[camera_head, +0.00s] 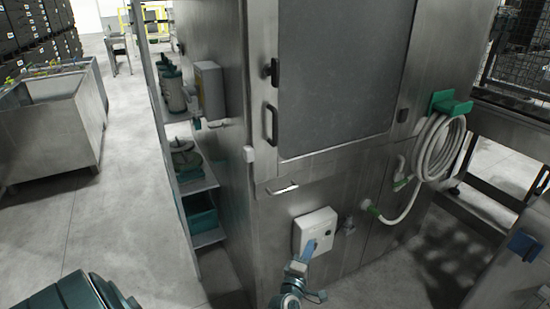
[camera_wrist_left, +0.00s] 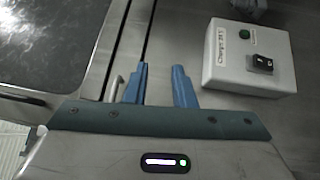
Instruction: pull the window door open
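The window door (camera_head: 345,75) is a large dark grey panel in the front of the steel washer and looks shut. A dark upright handle (camera_head: 271,125) stands at its left edge, with a black latch (camera_head: 271,71) above it. In the left wrist view, part of the window door (camera_wrist_left: 50,40) fills the upper left. My left gripper (camera_head: 309,248) is low in front of the washer, below the door and apart from its handle. In the left wrist view, its two blue fingers (camera_wrist_left: 160,82) are spread with nothing visible between them. My right gripper is not in view.
A white switch box (camera_head: 315,231) is close behind my left gripper; it also shows in the left wrist view (camera_wrist_left: 250,60). A small metal handle (camera_head: 282,187) is below the door. A coiled hose (camera_head: 440,145) hangs at right.

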